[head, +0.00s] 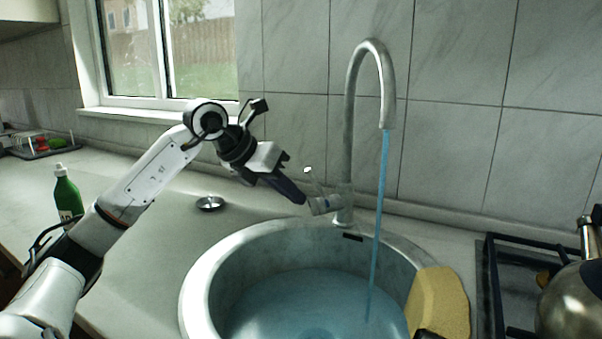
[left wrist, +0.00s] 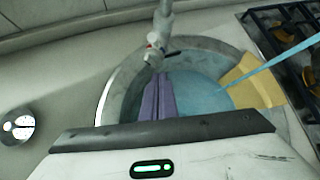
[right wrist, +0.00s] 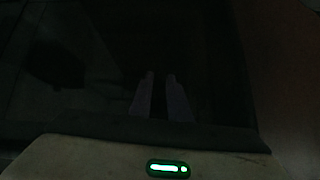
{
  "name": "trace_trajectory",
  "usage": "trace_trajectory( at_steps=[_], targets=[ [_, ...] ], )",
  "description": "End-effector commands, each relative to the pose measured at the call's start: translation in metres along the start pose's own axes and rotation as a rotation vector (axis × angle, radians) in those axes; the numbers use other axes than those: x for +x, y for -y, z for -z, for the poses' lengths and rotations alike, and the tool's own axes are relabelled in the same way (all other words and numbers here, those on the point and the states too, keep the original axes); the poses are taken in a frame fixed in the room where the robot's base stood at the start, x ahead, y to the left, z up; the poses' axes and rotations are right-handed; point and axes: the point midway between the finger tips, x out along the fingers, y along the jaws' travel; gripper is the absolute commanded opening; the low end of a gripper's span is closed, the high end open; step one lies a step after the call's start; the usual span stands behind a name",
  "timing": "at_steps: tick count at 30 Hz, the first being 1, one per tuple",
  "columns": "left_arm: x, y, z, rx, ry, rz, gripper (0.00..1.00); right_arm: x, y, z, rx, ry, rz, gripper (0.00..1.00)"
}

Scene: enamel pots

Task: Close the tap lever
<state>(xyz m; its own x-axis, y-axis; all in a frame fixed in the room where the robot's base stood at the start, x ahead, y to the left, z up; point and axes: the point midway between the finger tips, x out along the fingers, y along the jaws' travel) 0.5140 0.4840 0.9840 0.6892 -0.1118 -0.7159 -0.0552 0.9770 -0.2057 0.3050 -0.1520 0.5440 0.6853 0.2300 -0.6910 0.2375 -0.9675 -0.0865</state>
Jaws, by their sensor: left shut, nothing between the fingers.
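The grey tap (head: 350,125) stands behind the round sink, and a stream of blue water falls from its spout. Its lever (head: 314,184) is on the left side of the tap base and points up and slightly left. The lever part also shows in the left wrist view (left wrist: 153,46), just beyond the fingertips. My left gripper (head: 303,199) is shut and empty, with its purple fingertips close to the left of the lever. I cannot tell whether they touch it. My right gripper (right wrist: 160,76) is in a dark view, with a narrow gap between its fingers.
The sink (head: 205,290) holds blue water. A yellow sponge (head: 440,300) is on its right rim. A hob (head: 490,285) with a kettle (head: 572,300) is at the right. A green bottle (head: 67,193) stands at the left. The tiled wall is close behind the tap.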

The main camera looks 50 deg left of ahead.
Motion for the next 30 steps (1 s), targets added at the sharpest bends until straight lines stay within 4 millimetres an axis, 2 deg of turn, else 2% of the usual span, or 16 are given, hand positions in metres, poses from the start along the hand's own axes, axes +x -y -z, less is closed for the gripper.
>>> trace_trajectory(
  at_steps=[1, 9, 20, 30],
  targets=[
    [-0.007, 0.002, -0.015, -0.002, 0.012, 0.003, 0.00, -0.007, 0.001, 0.007, 0.000, 0.001, -0.001, 0.16],
    [0.001, 0.000, -0.035, -0.001, 0.007, 0.001, 0.00, -0.014, 0.003, 0.015, 0.000, 0.001, -0.003, 0.16],
    [0.004, 0.000, -0.038, 0.000, 0.005, -0.001, 0.00, -0.013, 0.003, 0.014, -0.001, 0.003, -0.004, 0.16],
    [0.002, -0.001, -0.041, -0.001, 0.004, -0.004, 0.00, -0.016, 0.003, 0.022, -0.003, -0.002, -0.005, 0.16]
  ],
)
